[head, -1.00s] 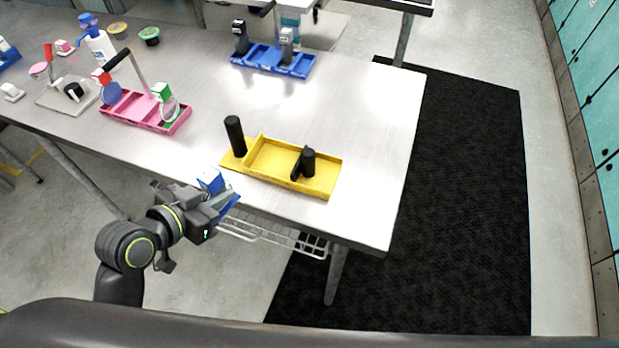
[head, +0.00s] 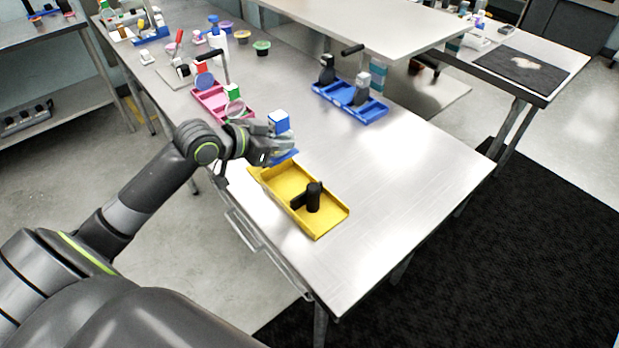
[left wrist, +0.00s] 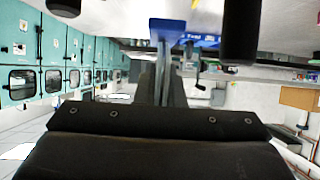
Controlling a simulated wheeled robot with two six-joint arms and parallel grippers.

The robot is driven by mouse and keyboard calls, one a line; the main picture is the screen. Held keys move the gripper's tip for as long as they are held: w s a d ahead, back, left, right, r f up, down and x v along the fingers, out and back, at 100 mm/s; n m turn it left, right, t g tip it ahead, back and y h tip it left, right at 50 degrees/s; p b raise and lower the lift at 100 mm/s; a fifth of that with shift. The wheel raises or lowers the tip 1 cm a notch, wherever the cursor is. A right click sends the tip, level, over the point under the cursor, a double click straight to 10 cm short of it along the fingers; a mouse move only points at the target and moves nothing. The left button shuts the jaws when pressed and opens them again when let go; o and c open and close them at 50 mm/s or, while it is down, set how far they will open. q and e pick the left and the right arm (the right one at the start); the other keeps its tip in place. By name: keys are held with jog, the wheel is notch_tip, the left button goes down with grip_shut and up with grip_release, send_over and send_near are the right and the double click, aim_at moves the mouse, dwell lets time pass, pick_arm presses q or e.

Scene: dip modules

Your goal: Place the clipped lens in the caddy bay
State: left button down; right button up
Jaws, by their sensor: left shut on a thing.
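My left gripper (head: 272,152) is shut on the clipped lens, whose blue clip with a white top (head: 279,122) stands up above the fingers. A blue flat part shows below the fingers. The held blue piece also shows in the left wrist view (left wrist: 186,40). I cannot tell whether the lens touches the caddy. My right gripper is not in view.
A pink caddy (head: 207,98) holding clips with round lenses stands behind my gripper. A blue caddy (head: 373,112) with dark and grey pieces is at the back. Small tubs and a bottle (head: 213,32) stand farther left. The table (head: 420,170) is clear right of the yellow caddy.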

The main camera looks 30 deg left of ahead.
aim_at(282, 155)
pick_arm(q)
jog(key=shift+w+a, duration=0.35)
jog(key=shift+w, duration=0.3)
jog(key=f, duration=0.4)
jog(key=shift+s+f+p, duration=0.1)
jog(key=shift+s+p, duration=0.15)
jog(key=shift+p, duration=0.05)
jog(key=shift+f, duration=0.4)
notch_tip(282, 155, down, 4)
jog(key=shift+r, duration=0.1)
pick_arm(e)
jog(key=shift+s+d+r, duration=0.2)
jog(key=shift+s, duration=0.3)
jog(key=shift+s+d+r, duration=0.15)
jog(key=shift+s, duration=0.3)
pick_arm(q)
jog(key=shift+f, duration=0.2)
jog(key=c, duration=1.5)
grip_release()
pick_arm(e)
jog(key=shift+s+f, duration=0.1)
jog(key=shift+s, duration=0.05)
